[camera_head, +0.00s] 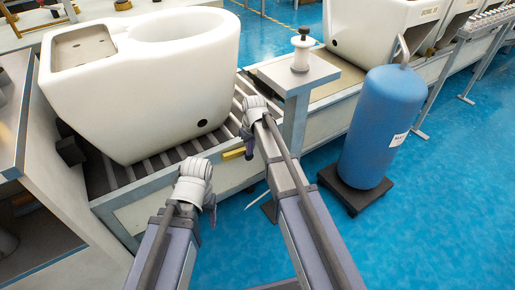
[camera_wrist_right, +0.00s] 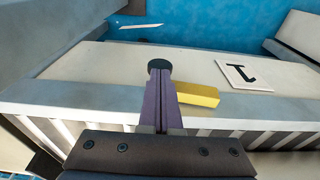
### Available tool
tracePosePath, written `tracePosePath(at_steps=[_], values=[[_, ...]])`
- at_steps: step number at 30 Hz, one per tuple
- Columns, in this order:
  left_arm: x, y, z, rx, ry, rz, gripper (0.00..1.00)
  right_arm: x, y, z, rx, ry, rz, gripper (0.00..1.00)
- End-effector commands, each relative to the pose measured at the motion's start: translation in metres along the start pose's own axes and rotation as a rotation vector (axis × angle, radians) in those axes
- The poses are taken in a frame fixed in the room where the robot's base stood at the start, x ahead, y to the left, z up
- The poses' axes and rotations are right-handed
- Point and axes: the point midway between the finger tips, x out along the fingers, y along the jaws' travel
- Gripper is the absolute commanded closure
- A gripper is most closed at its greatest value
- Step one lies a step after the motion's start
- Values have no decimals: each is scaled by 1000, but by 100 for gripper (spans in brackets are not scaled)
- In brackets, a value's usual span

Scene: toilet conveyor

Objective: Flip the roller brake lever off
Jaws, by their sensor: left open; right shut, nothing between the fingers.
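The roller brake lever is a yellow bar (camera_head: 234,154) on the side rail of the roller conveyor (camera_head: 125,208) in the head view. It also shows in the right wrist view (camera_wrist_right: 197,94), just right of my gripper. My right gripper (camera_wrist_right: 159,68) is shut and empty, its purple fingers close beside the lever's left end. I cannot tell whether they touch it. In the head view the right gripper (camera_head: 246,148) is at the lever's right end. My left gripper (camera_head: 213,217) is open, in front of the conveyor and apart from the lever; its fingertips are partly hidden.
A large white toilet body (camera_head: 150,90) rests on the rollers. A grey post with a white spool-like part (camera_head: 301,52) stands right of my right arm. A blue tank (camera_head: 380,125) stands on a dark base farther right. A white label (camera_wrist_right: 243,75) with a black mark lies near the lever.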

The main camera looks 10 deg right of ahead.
Motion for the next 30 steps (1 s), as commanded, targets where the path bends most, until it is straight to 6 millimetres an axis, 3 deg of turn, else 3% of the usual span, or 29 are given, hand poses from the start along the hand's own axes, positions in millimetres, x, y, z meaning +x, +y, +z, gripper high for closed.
tracePosePath(at_steps=[13, 30], values=[[34, 4, -2, 2, 2, 3, 29, 28, 4, 2, 37, 0, -239, 100], [90, 10, -5, -12, 1, 3, 29, 74, -5, 10, 57, 1, -387, 100]])
